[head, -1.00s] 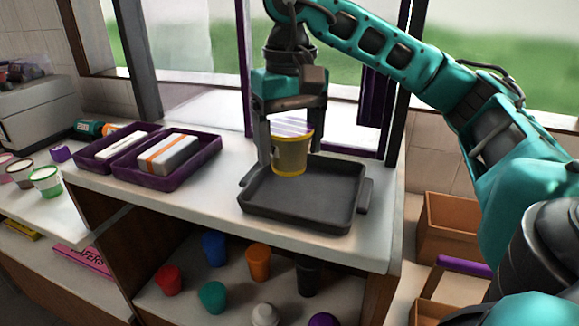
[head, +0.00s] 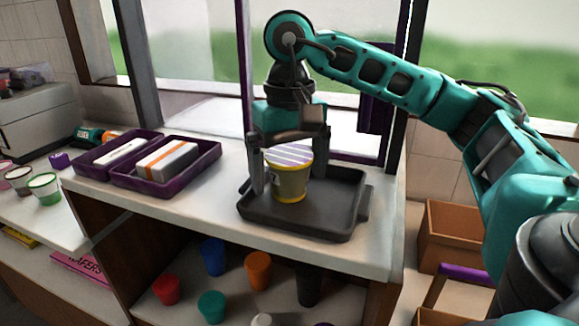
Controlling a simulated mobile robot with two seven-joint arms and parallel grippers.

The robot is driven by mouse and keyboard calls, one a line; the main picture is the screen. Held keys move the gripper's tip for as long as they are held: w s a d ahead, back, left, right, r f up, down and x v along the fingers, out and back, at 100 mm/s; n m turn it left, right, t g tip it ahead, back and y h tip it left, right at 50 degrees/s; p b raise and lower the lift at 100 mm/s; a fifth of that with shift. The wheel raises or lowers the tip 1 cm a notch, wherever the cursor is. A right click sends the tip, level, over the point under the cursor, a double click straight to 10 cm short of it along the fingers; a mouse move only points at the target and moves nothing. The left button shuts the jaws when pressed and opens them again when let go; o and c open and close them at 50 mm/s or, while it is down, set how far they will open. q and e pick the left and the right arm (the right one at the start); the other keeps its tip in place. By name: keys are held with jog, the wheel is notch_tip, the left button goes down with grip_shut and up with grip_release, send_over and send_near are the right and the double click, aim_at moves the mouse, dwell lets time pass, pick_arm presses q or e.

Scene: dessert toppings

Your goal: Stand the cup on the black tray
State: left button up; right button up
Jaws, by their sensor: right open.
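The cup (head: 288,183) is yellow with a purple-and-white striped lid and stands upright on the black tray (head: 330,215), towards its left half. The tray lies on the white counter and has a handle at each end. My right gripper (head: 283,180) points down over the cup with its fingers apart. My left gripper is not in view.
Two purple trays (head: 182,190) with boxes stand left of the black tray. Small tubs (head: 44,188) stand on the far left counter. Coloured cups (head: 258,270) stand on the shelf below. The counter between the trays is clear.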

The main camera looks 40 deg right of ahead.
aim_at(289, 155)
notch_tip(289, 155, up, 10)
jog(key=p, duration=0.4)
jog(key=shift+f+p, duration=0.2)
jog(key=shift+p, duration=0.1)
jog(key=shift+r, duration=1.35)
jog(key=shift+s, duration=0.1)
